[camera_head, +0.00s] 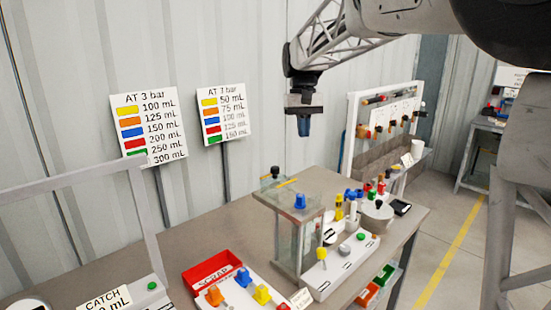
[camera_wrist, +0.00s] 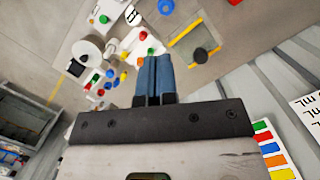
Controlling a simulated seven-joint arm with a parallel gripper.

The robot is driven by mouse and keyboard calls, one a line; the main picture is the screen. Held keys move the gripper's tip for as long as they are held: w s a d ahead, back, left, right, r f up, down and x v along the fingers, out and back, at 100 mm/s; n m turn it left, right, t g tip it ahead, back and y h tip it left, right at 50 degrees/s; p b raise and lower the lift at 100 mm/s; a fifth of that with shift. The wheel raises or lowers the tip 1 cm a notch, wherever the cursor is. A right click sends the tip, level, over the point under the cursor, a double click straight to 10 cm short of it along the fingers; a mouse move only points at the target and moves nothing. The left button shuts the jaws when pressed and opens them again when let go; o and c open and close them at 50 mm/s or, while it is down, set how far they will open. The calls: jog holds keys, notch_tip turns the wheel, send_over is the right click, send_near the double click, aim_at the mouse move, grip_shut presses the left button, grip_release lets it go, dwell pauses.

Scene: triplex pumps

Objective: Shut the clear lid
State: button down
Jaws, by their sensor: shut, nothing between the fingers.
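A clear-walled box (camera_head: 288,243) with a grey-edged top stands on the workbench. A blue knobbed piece (camera_head: 300,201) shows at its top. A black knob (camera_head: 275,172) and a yellow strip (camera_head: 287,182) lie at its back edge; in the wrist view the black knob (camera_wrist: 200,55) is beside a yellow-edged frame (camera_wrist: 187,33). I cannot tell clearly which pane is the lid or its angle. My gripper (camera_head: 303,127) hangs above and behind the box, well clear of it. Its blue fingers (camera_wrist: 154,78) are together and empty.
A red scrap tray (camera_head: 212,277) and coloured knobs stand left of the box. A scale-like round pan (camera_head: 376,214) and several small coloured parts stand to its right. A white-framed rack (camera_head: 385,125) is behind right. Two sign boards (camera_head: 148,123) stand behind left.

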jog(key=w+a+f+g, duration=0.1)
jog(key=w+a, duration=0.4)
jog(key=w, duration=0.3)
jog(key=w+a+f+n+g, duration=0.1)
jog(key=w+a, duration=0.5)
jog(key=w, duration=0.2)
jog(key=shift+f+h, duration=0.3)
jog(key=shift+f, duration=0.1)
send_near(278, 181)
jog(key=shift+w+a+f, duration=0.15)
jog(key=shift+w+f, duration=0.2)
jog(key=shift+f, duration=0.3)
jog(key=shift+w+a+f, duration=0.15)
jog(key=shift+w+f, duration=0.25)
jog(key=shift+f, duration=0.25)
jog(key=shift+w+a+f, duration=0.15)
jog(key=shift+w+f, duration=0.2)
jog(key=shift+f, duration=0.25)
jog(key=s+d, duration=0.7)
